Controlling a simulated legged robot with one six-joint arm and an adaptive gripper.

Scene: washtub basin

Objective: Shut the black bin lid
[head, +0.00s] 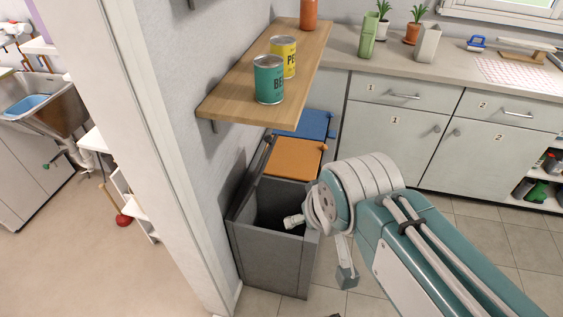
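The black bin (272,265), a dark grey box, stands on the floor against the wall, in front of the orange- and blue-lidded bins. Its top is open and its dark inside shows. Its lid (256,167) looks like the thin dark panel standing raised along the wall side. My gripper (346,274) is at the end of my teal and white arm, by the bin's right side. A pale knob-like part of my arm end shows over the bin opening. My arm hides part of the right rim, and I cannot make out the fingers clearly.
The orange lid (293,157) and blue lid (314,124) lie flat. A wooden shelf (222,105) with a teal can (268,82) and yellow can (284,57) overhangs the bins. Grey cabinets (400,143) stand behind. Tiled floor is free at right (465,225).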

